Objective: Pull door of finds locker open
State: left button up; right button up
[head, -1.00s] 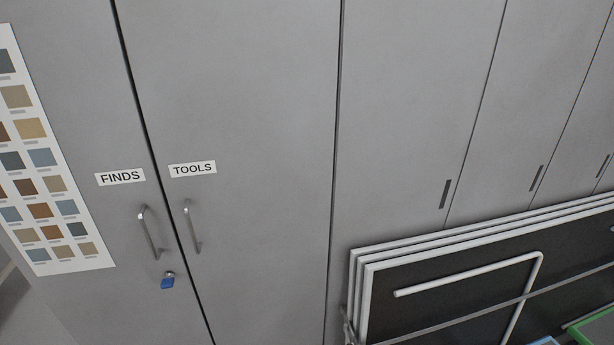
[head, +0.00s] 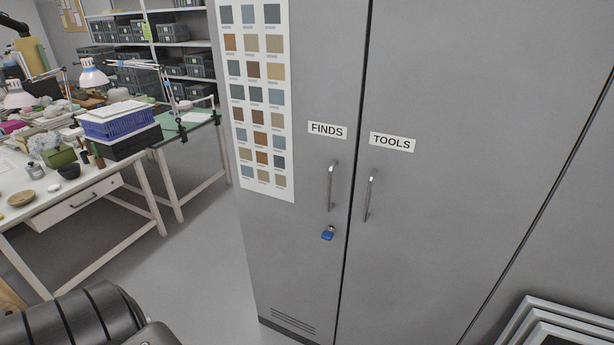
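The grey finds locker door (head: 300,240) is shut, with a white FINDS label (head: 327,131). Its upright metal bar handle (head: 331,187) is below the label. A blue-bodied lock (head: 328,233) sits just under the handle; I cannot tell whether it is fastened. The TOOLS door (head: 430,210) stands shut beside it on the right, with its own handle (head: 370,195). A dark part of my arm shows at the bottom left, well apart from the locker. Neither gripper is in view.
A colour chart (head: 258,100) is stuck on the locker's left part. Cluttered white work tables (head: 105,185) stand at the left, with shelves of dark boxes (head: 115,60) behind. Grey floor (head: 205,270) is clear between tables and locker. Framed panels (head: 520,325) lean at the lower right.

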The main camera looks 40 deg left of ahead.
aim_at(290, 74)
jog(key=u, duration=1.35)
